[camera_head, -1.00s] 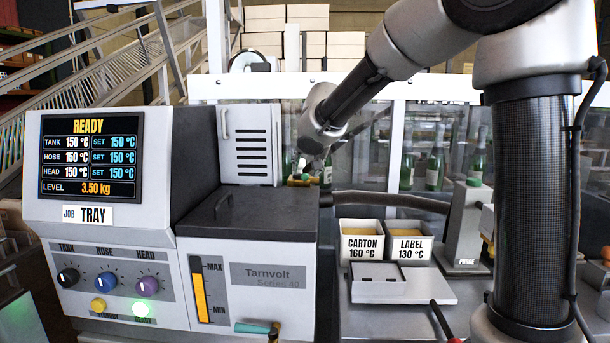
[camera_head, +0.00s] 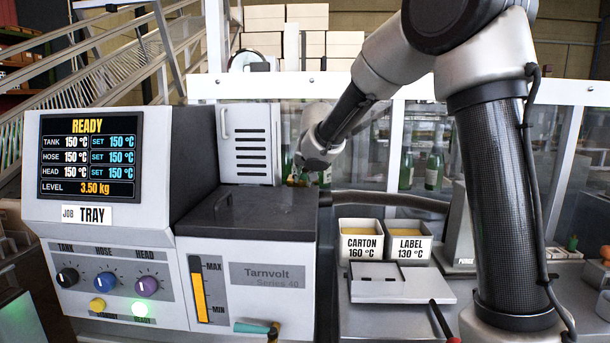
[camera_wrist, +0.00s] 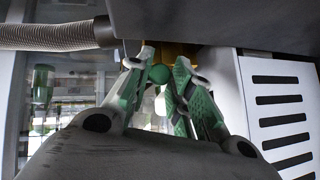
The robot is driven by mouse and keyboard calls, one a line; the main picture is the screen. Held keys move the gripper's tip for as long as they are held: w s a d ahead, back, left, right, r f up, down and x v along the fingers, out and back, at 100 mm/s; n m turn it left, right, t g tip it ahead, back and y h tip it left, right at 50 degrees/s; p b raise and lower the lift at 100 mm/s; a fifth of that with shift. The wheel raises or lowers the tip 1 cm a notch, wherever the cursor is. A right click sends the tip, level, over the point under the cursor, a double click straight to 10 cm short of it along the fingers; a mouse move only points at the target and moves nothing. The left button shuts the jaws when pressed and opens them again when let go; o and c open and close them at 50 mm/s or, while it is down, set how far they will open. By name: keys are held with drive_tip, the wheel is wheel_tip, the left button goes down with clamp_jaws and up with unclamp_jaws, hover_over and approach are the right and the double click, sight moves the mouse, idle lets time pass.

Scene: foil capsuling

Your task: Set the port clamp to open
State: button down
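In the head view my gripper (camera_head: 304,175) is behind the right rear corner of the grey Tarnvolt melter's lid, and its fingers are largely hidden. A small brass fitting (camera_head: 291,182) shows beside it there. In the wrist view my gripper (camera_wrist: 160,68) has its two green-padded fingers on either side of a small green ball (camera_wrist: 159,73), under a brass part (camera_wrist: 181,54) on the dark housing. The ball nearly fills the gap, and contact is unclear. The brass part and ball look like the port clamp, but its setting is not readable.
A ribbed grey hose (camera_wrist: 50,37) runs close by at the upper left of the wrist view. A white vented panel (camera_wrist: 278,108) is close on the right. CARTON (camera_head: 361,243) and LABEL (camera_head: 408,245) bins stand right of the melter. Green bottles (camera_head: 433,170) stand behind glass.

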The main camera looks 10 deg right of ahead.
drive_tip(key=d, duration=0.1)
drive_tip(key=s+d, duration=0.1)
drive_tip(key=d, duration=0.2)
drive_tip(key=shift+s+d, duration=0.25)
drive_tip(key=shift+d, duration=0.05)
drive_tip(key=c, duration=1.3)
unclamp_jaws()
drive_tip(key=shift+d, duration=0.15)
drive_tip(key=shift+o, duration=0.2)
drive_tip(key=shift+r, duration=0.1)
drive_tip(key=v, duration=1.2)
